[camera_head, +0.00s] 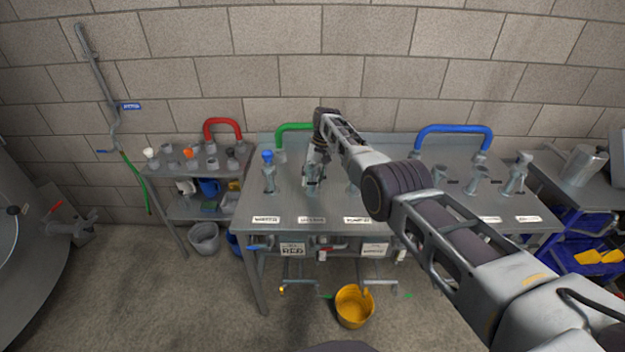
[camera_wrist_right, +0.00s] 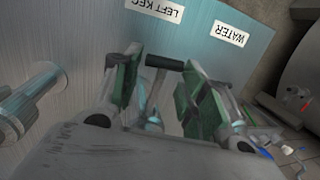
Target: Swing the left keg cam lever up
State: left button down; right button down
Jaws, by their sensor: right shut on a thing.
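The left keg cam lever shows in the right wrist view as a dark bar (camera_wrist_right: 165,62) between my green finger pads. My right gripper (camera_wrist_right: 160,75) is shut on it. In the head view my right gripper (camera_head: 314,172) is low over the steel bench (camera_head: 335,205), above the second label from the left (camera_head: 311,220). My wrist and fingers hide most of the lever there, so its exact angle cannot be told. My left gripper is not in view.
A blue-topped fitting (camera_head: 268,172) stands close left, behind the WATER label (camera_head: 265,219). Grey fittings (camera_head: 515,180) stand on the right. Green (camera_head: 293,128) and blue (camera_head: 455,130) hoses arch behind. A yellow bucket (camera_head: 354,306) is on the floor in front.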

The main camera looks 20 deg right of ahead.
jog(key=shift+d, duration=0.1)
jog(key=c, duration=1.1)
grip_release()
jog(key=shift+o, duration=0.3)
jog(key=shift+f, duration=0.1)
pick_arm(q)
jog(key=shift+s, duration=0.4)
pick_arm(e)
jog(key=v, duration=1.2)
jog(key=shift+c, duration=0.3)
